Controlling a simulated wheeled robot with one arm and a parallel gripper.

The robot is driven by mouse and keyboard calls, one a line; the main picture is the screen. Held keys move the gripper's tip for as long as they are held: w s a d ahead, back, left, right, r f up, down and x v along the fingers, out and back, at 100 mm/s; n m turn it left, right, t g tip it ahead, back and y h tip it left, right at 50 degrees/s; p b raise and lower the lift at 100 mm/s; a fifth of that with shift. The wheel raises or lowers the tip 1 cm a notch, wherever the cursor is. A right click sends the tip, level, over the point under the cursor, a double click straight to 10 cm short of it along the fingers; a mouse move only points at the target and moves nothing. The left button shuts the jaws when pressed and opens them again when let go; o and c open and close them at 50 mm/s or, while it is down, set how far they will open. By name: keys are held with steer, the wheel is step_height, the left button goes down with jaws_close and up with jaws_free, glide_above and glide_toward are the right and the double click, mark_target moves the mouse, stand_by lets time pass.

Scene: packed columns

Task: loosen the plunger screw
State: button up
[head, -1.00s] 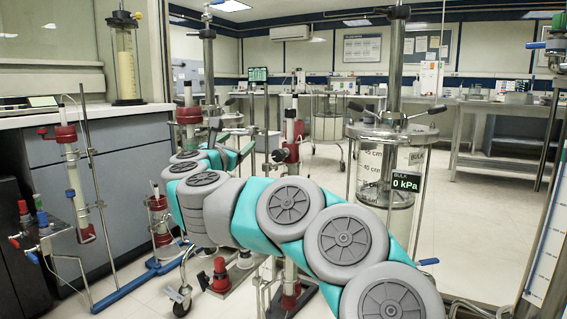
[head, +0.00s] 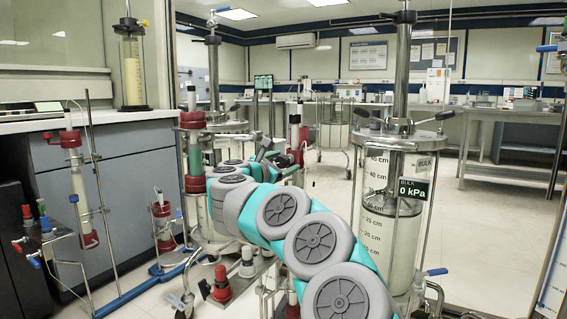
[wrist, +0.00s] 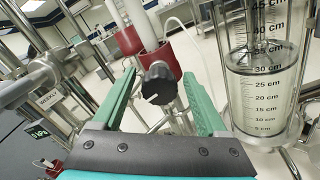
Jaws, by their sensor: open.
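A black lobed screw knob (wrist: 159,83) sticks out below a red collar (wrist: 158,60) on a slim white-tubed column in the wrist view. My gripper (wrist: 158,74) is open, with one teal finger left of the knob and the other right of it. A gap shows on each side of the knob, and I cannot tell whether the fingertips reach past it. In the head view, my gripper (head: 270,156) is at the slim column with the red collar (head: 297,152). The knob is largely hidden there by my gripper.
A large clear cylinder (head: 392,205) with a cm scale and a kPa display stands right of my arm. Another red-capped column (head: 193,145) stands close on the left. Metal rods and a thin tube (wrist: 190,50) crowd the gripper. Open floor (head: 330,185) lies behind.

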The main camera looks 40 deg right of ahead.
jaws_close()
stand_by(0.7)
